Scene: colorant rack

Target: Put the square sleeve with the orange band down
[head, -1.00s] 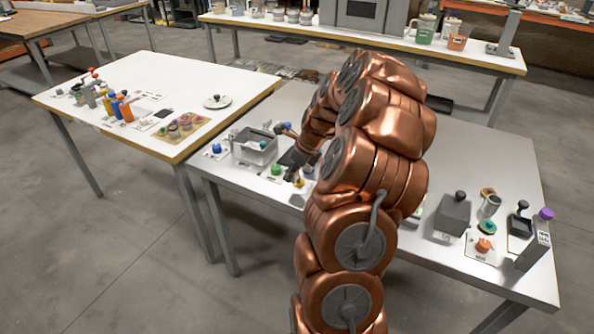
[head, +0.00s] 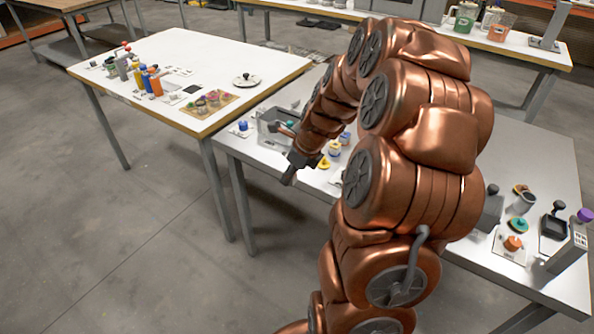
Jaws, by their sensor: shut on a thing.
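My gripper (head: 291,176) is at the end of my copper arm in the head view, pointing down near the front edge of the grey table (head: 262,165). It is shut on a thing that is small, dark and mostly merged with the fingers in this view. I cannot make out an orange band or the square sleeve's shape on it. No other square sleeve with an orange band can be told apart in view. My arm hides much of the middle of the table.
Left of my gripper's table stands a white table (head: 215,70) with bottles and a lidded disc (head: 246,80). A grey bin (head: 268,138) is behind my gripper, and a yellow piece (head: 323,163) is just right of it. A black tray (head: 554,226) is at the right.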

